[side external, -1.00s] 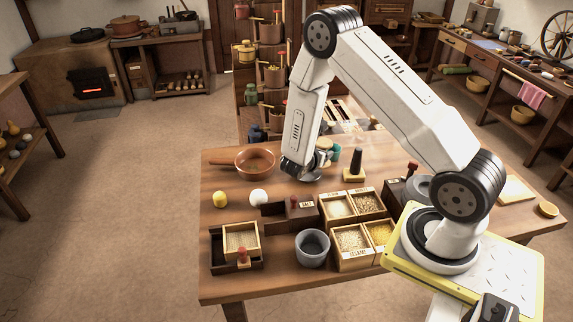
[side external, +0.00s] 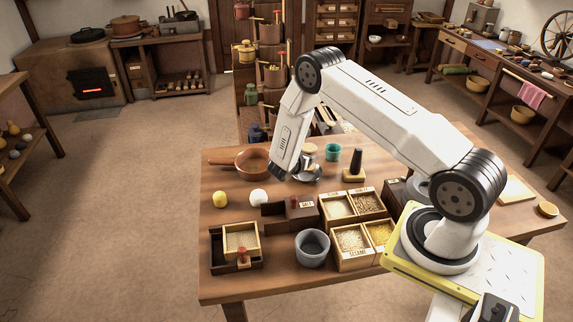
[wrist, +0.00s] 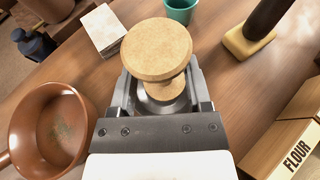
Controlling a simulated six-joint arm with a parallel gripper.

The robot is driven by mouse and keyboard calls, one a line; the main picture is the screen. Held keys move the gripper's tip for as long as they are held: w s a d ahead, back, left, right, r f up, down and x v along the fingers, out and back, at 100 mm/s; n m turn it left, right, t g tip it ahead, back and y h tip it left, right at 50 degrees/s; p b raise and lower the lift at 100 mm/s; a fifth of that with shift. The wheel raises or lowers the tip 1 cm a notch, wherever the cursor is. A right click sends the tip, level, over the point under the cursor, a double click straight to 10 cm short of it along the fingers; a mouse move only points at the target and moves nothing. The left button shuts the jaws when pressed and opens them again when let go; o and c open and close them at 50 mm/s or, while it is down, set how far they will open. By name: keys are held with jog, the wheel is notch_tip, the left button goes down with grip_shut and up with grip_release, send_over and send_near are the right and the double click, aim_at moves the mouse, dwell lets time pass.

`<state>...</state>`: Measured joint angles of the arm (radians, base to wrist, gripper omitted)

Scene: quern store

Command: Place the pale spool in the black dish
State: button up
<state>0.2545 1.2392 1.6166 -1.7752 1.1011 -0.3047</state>
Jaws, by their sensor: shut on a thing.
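The pale spool (wrist: 159,50), tan with a wide round top and a narrower waist, sits between the fingers of my gripper (wrist: 160,98) in the wrist view. My gripper is shut on it. In the side view my gripper (side external: 305,168) is over the far part of the table, right of the terracotta pan, with a tan disc, apparently the spool's top (side external: 310,148), beyond it. The spool's lower end is hidden. I cannot pick out the black dish with certainty. A dark grey round thing (side external: 417,188) shows partly behind my arm at the right.
The terracotta pan (side external: 253,163) is left of my gripper. A teal cup (side external: 333,152) and a black-handled block (side external: 355,166) stand to the right. Grain boxes (side external: 352,240), a grey bucket (side external: 312,247) and dark trays (side external: 275,214) fill the front. A pale ball and a yellow piece lie at left.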

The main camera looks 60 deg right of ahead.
jog(key=shift+w+d+f, duration=0.15)
jog(key=shift+w+f, duration=0.1)
jog(key=shift+f, duration=1.55)
jog(key=shift+f, duration=0.15)
jog(key=o, duration=1.3)
jog(key=v, duration=1.2)
